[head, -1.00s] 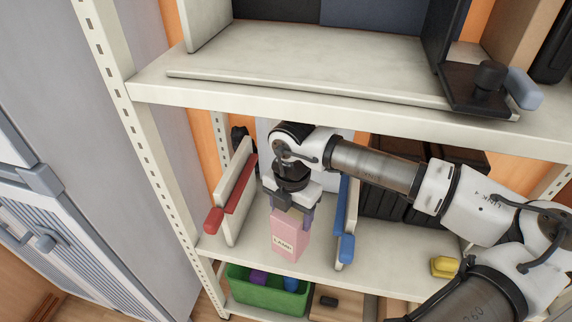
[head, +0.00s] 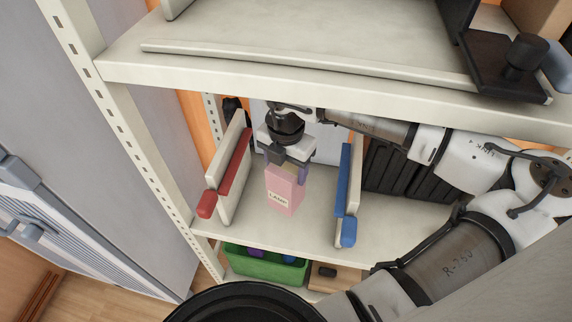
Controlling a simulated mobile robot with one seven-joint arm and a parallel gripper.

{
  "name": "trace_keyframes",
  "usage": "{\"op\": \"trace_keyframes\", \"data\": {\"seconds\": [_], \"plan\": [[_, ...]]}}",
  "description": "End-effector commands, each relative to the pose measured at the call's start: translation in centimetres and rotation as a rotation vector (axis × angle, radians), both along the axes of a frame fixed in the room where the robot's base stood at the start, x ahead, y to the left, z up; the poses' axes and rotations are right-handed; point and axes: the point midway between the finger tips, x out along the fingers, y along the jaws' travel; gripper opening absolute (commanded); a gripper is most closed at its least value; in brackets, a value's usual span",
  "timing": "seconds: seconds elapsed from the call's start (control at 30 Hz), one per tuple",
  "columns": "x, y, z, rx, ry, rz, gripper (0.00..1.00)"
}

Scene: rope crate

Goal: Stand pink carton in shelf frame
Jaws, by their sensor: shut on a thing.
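The pink carton (head: 284,192) with a white label is upright in the head view, over the middle shelf. My gripper (head: 287,171) is above it, pointing down, and is shut on its upper part. The shelf frame shows as two upright sides: a cream panel with a red rail (head: 232,166) on the left and one with a blue rail (head: 346,190) on the right. The carton is between these sides, apart from both as seen. I cannot tell whether its base touches the shelf board (head: 316,217).
An upper shelf board (head: 300,75) hangs close above my arm. A perforated post (head: 120,135) stands at the left. Black bins (head: 398,172) are right of the blue side. A green crate (head: 265,266) with things in it is on the lower shelf.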

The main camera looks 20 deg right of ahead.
Motion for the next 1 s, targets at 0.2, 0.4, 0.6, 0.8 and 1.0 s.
{"op": "trace_keyframes", "data": {"seconds": [0.2,0.4,0.6,0.8,1.0], "plan": [[0.0,0.0,-0.3,-0.001,-0.001,0.000,0.19],[0.0,0.0,-2.3,0.001,0.001,0.001,0.19],[0.0,0.0,-4.5,0.000,0.000,0.000,0.19],[0.0,0.0,-5.9,0.000,0.000,0.001,0.19],[0.0,0.0,-6.0,0.000,0.000,0.001,0.19]]}}
